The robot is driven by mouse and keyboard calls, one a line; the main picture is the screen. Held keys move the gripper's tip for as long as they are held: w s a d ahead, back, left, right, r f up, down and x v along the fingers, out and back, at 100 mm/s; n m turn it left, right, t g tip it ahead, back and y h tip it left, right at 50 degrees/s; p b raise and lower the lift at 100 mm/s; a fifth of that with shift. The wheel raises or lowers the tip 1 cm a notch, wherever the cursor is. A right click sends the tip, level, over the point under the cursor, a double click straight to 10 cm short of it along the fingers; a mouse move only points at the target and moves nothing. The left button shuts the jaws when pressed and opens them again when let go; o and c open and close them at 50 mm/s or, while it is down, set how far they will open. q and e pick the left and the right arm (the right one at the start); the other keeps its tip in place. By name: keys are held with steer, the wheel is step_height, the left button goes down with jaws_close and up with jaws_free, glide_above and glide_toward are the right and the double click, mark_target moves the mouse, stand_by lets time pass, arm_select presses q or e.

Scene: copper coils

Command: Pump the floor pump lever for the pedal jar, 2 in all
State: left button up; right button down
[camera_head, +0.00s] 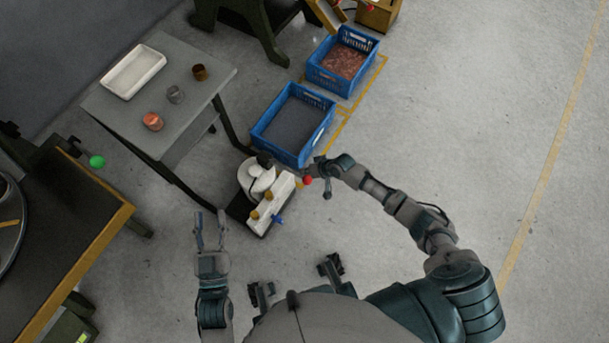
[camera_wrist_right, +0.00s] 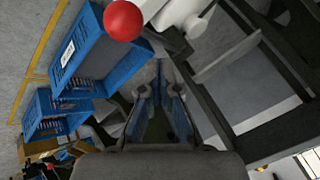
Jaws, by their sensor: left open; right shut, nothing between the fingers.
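A white pump unit (camera_head: 272,204) with brass-coloured knobs and a blue fitting stands on the floor. A rounded white part (camera_head: 257,180), possibly the jar, sits at its back left. A red ball (camera_head: 307,180), apparently the lever's knob, is at the unit's right; it also shows in the right wrist view (camera_wrist_right: 123,20). My right gripper (camera_head: 314,166) is shut and empty just above the red ball in the head picture; contact cannot be told. It also shows in the right wrist view (camera_wrist_right: 160,88). My left gripper (camera_head: 210,222) is open and empty, left of the unit.
Blue crates, one with dark contents (camera_head: 265,125) and one with copper pieces (camera_head: 315,75), stand behind the unit. A grey table (camera_head: 205,65) with a white tray (camera_head: 132,72) and several small pots is at left. The right floor is clear.

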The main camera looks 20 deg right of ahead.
steer(key=shift+s+d+f, duration=0.1)
steer(key=shift+s+f, duration=0.05)
steer(key=shift+f, duration=0.65)
arm_select(q)
steer(key=shift+s+d+r+t+h+b, duration=0.15)
steer(key=shift+s+r+t+b, duration=0.05)
steer(key=shift+r+t, duration=0.4)
steer(key=shift+s+d+r+t+h+b, duration=0.15)
steer(key=shift+r+t, duration=0.25)
steer(key=shift+r, duration=0.25)
arm_select(e)
steer(key=shift+d+f, duration=0.15)
arm_select(q)
steer(key=shift+w+a+f, duration=0.1)
steer(key=shift+a, duration=0.1)
steer(key=shift+d, duration=0.1)
arm_select(e)
steer(key=shift+f, duration=0.35)
arm_select(q)
steer(key=shift+f, duration=0.15)
